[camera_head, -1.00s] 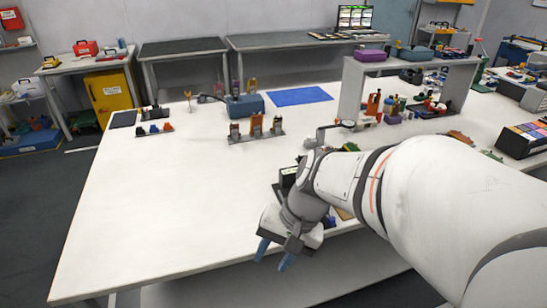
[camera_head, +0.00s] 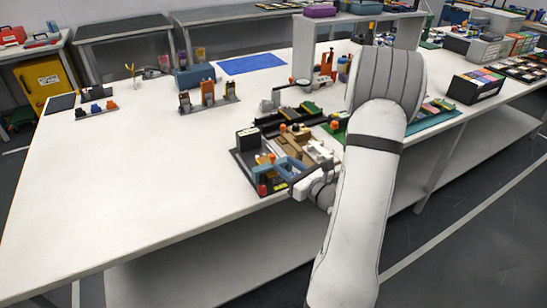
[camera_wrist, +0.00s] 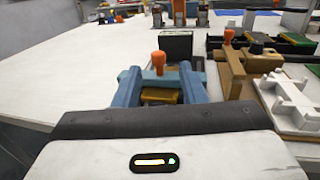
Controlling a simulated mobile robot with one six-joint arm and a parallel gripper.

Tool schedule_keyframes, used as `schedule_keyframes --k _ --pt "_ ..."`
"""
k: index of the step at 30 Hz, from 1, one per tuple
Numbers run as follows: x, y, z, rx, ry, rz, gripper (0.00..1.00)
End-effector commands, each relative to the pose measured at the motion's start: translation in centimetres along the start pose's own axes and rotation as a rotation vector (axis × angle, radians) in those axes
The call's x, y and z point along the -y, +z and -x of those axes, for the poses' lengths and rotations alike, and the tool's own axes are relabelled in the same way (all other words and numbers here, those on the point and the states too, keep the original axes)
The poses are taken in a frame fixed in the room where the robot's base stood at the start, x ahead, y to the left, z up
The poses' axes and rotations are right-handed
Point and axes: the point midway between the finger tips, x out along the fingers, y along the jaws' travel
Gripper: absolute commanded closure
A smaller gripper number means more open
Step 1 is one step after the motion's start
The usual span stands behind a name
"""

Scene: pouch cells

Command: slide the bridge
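My gripper (camera_wrist: 160,88) shows two blue fingers spread apart in the wrist view. It also shows in the head view (camera_head: 287,168), low over the front of the dark fixture plate (camera_head: 246,174). Between and just beyond the fingers are an orange knob (camera_wrist: 158,62), a blue-grey crosspiece and a gold-brown block (camera_wrist: 161,95). Contact with the fingers cannot be made out. A tan bridge-like piece (camera_wrist: 235,72) with an orange knob stands to the right, apart from the fingers. I cannot tell for sure which piece is the bridge.
A black box (camera_wrist: 176,45) stands behind the knob. A white fixture (camera_wrist: 285,98) and a green tray (camera_wrist: 282,44) lie to the right. A stand with several holders (camera_head: 208,98) and a blue mat (camera_head: 251,64) are farther back.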

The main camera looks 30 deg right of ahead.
Motion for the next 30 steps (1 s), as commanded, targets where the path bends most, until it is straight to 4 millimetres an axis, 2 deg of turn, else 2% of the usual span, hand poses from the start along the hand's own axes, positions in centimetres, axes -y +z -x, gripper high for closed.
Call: schedule_keyframes --k 6,12,23,30 --pt "-0.2 0.1 -3.7 -0.001 0.008 0.002 0.62" --pt "-0.2 0.1 -6.1 -0.001 0.006 0.001 0.62" --pt "-0.1 0.1 -6.8 -0.001 0.004 0.001 0.62" --pt "-0.1 0.1 -6.8 -0.001 0.004 0.002 0.8"
